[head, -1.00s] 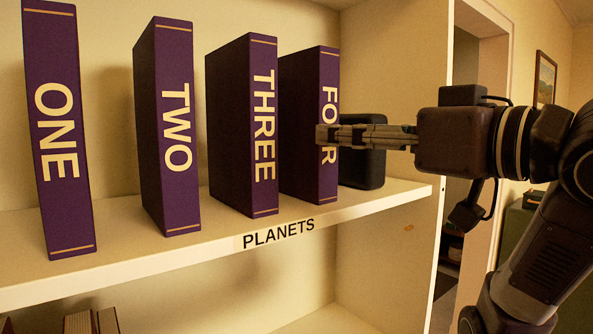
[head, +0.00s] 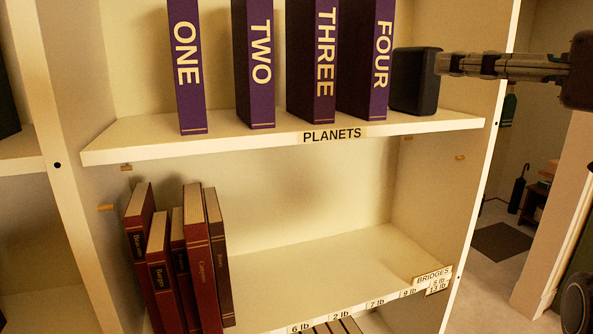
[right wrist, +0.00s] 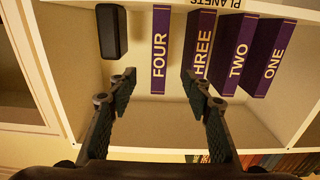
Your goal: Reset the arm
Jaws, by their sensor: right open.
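My right gripper (head: 444,64) comes in from the right in the head view, in front of the shelf's right side. It is open and empty. The purple volumes ONE (head: 188,75), TWO (head: 255,70), THREE (head: 313,85) and FOUR (head: 370,80) stand upright on the shelf labelled PLANETS (head: 332,136). A dark box-shaped object (head: 414,82) stands just right of FOUR; it also shows in the right wrist view (right wrist: 111,32). My left gripper is not in view.
Several red and brown books (head: 199,260) lean on the lower shelf (head: 320,265) at left. Much of that shelf is bare. Weight labels and a BRIDGES label (head: 433,275) line its front edge. A doorway with a dark mat (head: 501,242) lies beyond the bookcase at right.

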